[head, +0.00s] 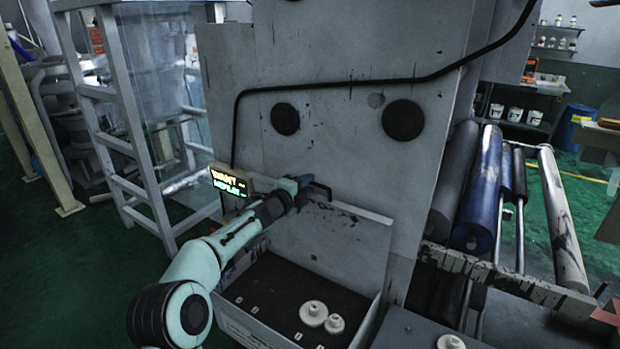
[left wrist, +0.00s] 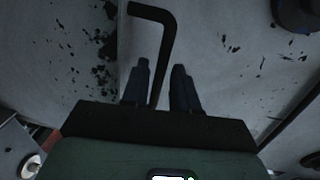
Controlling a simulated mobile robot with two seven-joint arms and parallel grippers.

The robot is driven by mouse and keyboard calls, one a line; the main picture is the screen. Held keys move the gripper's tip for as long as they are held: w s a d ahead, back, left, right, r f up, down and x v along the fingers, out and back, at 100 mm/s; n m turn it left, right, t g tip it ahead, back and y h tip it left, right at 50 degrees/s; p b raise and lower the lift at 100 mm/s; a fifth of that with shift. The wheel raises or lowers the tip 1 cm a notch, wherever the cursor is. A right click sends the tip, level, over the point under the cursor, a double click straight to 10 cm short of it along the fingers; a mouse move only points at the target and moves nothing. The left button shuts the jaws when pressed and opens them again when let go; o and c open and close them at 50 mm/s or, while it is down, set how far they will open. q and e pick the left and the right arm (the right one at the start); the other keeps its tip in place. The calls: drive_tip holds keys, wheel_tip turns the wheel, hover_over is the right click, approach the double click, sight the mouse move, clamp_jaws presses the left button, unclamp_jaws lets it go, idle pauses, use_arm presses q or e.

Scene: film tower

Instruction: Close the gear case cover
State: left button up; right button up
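The gear case (head: 262,325) is a grey box with its top open and white gears (head: 313,314) inside on a dark floor. Its grey cover (head: 335,245) stands raised at the back of the case, against the machine. A black bent handle (head: 325,189) is at the cover's top edge. My left gripper (head: 303,190) is at this handle. In the left wrist view the handle (left wrist: 160,20) runs down between the two spread fingers (left wrist: 162,85). My right gripper is not in view.
A small lit display (head: 229,182) stands just left of my left forearm. The tall grey machine panel (head: 345,130) rises behind the cover. Rollers (head: 485,190) are on the right. A grey ladder-like frame (head: 130,130) stands at the left, with green floor before it.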

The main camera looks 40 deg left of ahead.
use_arm(q)
drive_tip(key=shift+w+a+f, duration=0.1)
drive_tip(key=shift+w+f, duration=0.05)
drive_tip(key=shift+w, duration=1)
drive_tip(key=shift+s, duration=0.1)
clamp_jaws()
